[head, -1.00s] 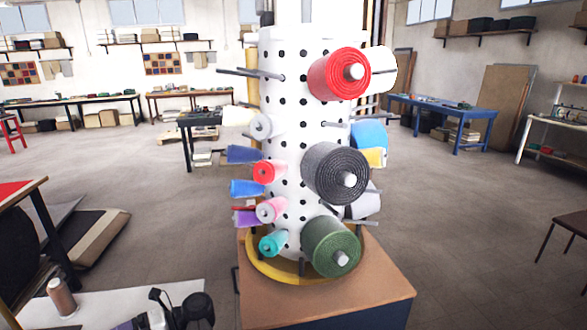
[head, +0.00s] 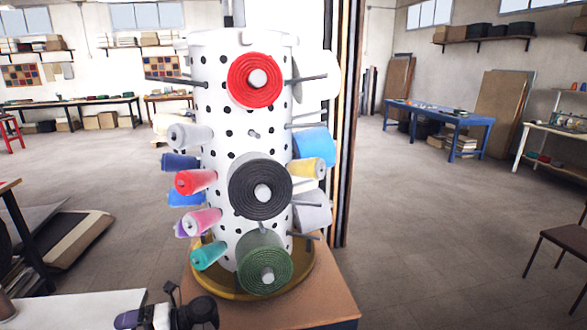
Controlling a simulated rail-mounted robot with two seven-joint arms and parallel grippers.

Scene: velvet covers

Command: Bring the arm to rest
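A white column with black holes (head: 222,140) stands upright in front of me on a round yellow base (head: 212,284). Its pegs carry a red roll (head: 243,92), a dark grey roll (head: 245,190), a green roll (head: 250,258) and several smaller coloured rolls on the left and right sides.
The column's base rests on a brown-topped stand (head: 320,308). A white surface (head: 85,303) lies at the lower left. A blue table (head: 438,116) stands at the back right and a dark chair (head: 565,238) at the right edge. The floor between them is clear.

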